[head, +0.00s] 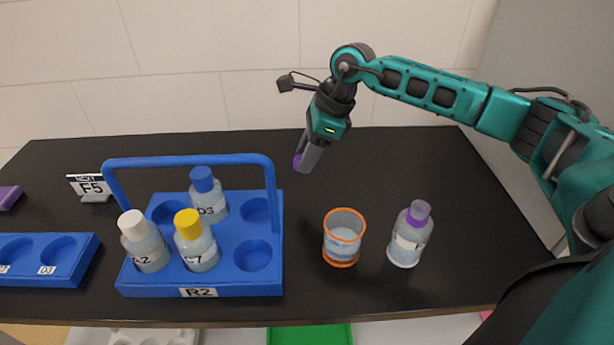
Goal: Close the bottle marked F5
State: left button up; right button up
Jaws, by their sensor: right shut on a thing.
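A clear bottle with a purple top (410,235) stands upright on the black table, right of an orange-rimmed beaker. Its label is turned and I cannot read it fully. My right gripper (305,160) is behind and above the beaker, pointing down and a little left. It is shut on a small purple thing (297,161), mostly hidden by the fingers; I cannot tell its full shape. The gripper is well apart from the bottle. A small sign (91,187) reading F5 stands at the left. My left gripper is not in view.
The orange-rimmed beaker (343,238) holds some liquid. A blue handled rack (200,291) marked R2 holds bottles with white (132,225), yellow (188,223) and blue caps (202,179). Another blue rack (45,275) and a purple object (9,197) are at left. The back right table is clear.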

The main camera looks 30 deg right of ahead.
notch_tip(320, 180, up, 11)
jog(key=shift+f, duration=0.1)
dwell(0.4)
